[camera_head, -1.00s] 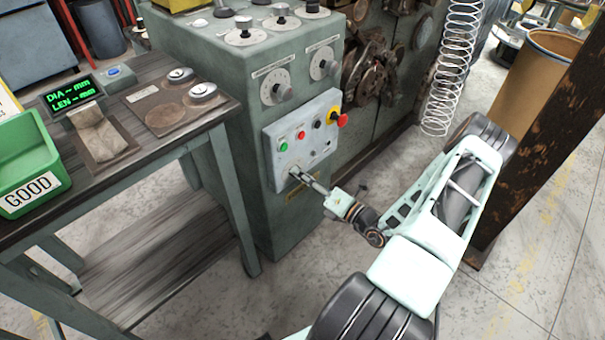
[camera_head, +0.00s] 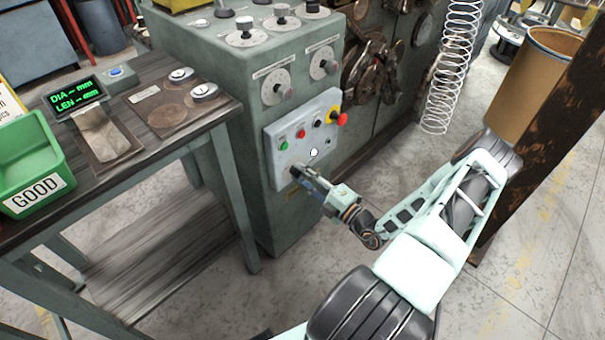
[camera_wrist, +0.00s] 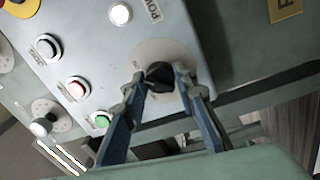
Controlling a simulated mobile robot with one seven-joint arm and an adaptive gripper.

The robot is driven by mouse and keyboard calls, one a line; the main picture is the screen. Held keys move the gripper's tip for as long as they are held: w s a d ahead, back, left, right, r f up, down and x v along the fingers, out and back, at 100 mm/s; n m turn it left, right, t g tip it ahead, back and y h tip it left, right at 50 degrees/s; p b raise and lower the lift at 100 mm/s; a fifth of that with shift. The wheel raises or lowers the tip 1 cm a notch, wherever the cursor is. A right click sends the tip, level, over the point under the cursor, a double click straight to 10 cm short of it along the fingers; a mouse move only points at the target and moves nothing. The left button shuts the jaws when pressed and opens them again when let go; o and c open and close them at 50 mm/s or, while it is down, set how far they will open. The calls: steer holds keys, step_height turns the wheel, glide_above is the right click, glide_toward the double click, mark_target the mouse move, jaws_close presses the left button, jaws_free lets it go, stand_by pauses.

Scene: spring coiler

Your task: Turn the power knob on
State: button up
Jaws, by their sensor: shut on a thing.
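The black power knob (camera_wrist: 160,76) sits on a pale round dial on the grey control panel (camera_head: 276,151). In the wrist view the blue fingers of my gripper (camera_wrist: 161,77) are closed on either side of the knob. A white lamp beside the partly visible "POW" label is lit (camera_wrist: 120,14); it also shows bright in the head view (camera_head: 314,152).
The panel also holds a green button (camera_head: 284,146), a red button (camera_head: 301,134) and a red emergency knob (camera_head: 341,118). A wooden-topped bench (camera_head: 190,125) with a green bin (camera_head: 25,165) stands to the left. A hanging spring (camera_head: 446,75) is to the right.

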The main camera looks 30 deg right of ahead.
steer(key=shift+f, duration=0.1)
stand_by(0.4)
steer(key=o, duration=1.2)
steer(key=shift+c, duration=0.2)
steer(key=shift+s, duration=0.1)
steer(key=v, duration=1.2)
